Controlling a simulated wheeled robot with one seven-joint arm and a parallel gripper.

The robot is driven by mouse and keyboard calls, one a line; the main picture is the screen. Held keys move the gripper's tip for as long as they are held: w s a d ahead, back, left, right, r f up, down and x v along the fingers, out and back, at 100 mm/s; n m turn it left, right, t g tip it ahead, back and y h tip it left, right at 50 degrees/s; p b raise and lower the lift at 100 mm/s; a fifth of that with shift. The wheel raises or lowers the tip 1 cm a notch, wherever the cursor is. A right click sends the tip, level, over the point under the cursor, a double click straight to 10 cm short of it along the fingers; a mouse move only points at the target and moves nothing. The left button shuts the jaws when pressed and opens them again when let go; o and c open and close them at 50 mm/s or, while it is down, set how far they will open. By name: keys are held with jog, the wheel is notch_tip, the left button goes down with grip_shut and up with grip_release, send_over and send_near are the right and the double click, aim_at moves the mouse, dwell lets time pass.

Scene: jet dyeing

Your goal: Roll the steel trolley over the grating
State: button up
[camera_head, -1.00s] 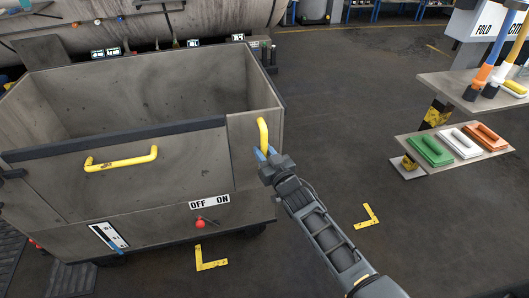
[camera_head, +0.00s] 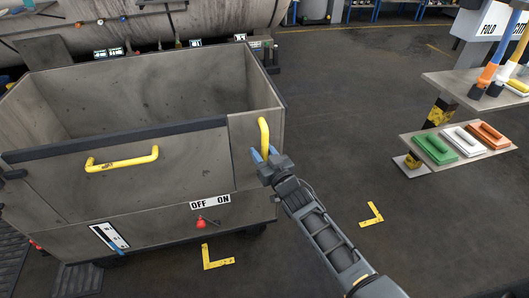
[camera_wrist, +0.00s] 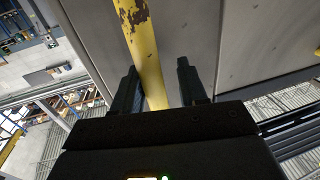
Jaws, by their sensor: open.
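The steel trolley (camera_head: 150,195) is a large open-topped grey box filling the left of the head view. It carries a horizontal yellow handle (camera_head: 121,162) on its front and an upright yellow handle (camera_head: 263,134) at its right corner. My gripper (camera_head: 262,155) is open at the lower part of the upright handle. In the wrist view the handle (camera_wrist: 146,55) runs between the two open fingers (camera_wrist: 160,85), seemingly closer to the left one; contact is unclear. Dark ribbed floor panels (camera_head: 78,281), apparently grating, lie at the lower left, partly hidden by the trolley.
A stepped shelf (camera_head: 412,160) with green, white and orange blocks stands at the right. A large tank (camera_head: 150,20) lies behind the trolley. Yellow corner marks (camera_head: 372,214) lie on the open floor.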

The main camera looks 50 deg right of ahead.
jog(key=shift+o, duration=0.5)
jog(key=shift+w, duration=0.1)
jog(key=shift+s, duration=0.25)
jog(key=v, duration=0.7)
jog(key=shift+s+b, duration=0.2)
jog(key=shift+b, duration=0.25)
jog(key=shift+a, duration=0.15)
